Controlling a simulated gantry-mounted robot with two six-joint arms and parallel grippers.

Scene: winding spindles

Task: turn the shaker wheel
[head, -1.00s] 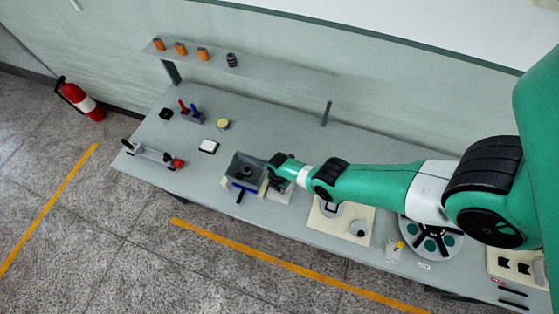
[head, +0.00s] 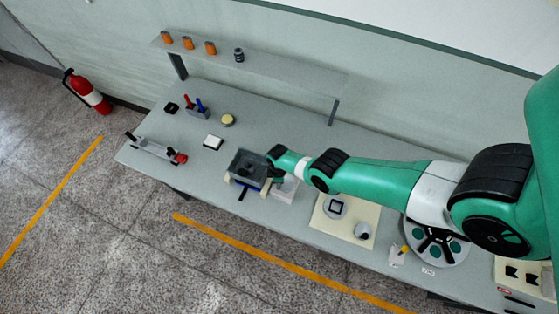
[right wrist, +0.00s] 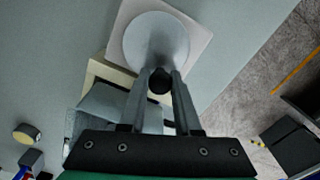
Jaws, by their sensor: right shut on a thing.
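The shaker wheel is a pale grey round disc (right wrist: 155,42) on a white square base in the right wrist view. A dark round knob (right wrist: 160,81) sits at its near edge, between the fingertips. My right gripper (right wrist: 161,88) is shut on this knob. In the head view the right gripper (head: 274,160) is over the bench beside a grey shaker box (head: 248,165) with a dark interior. The white base (head: 284,188) shows just below the gripper there, and the arm hides most of the wheel. My left gripper is not in view.
A cream board (head: 345,222) with round parts lies to the right, and a grey round plate with green discs (head: 437,241) is farther right. A shelf (head: 265,72) runs behind. The bench's left part has free room.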

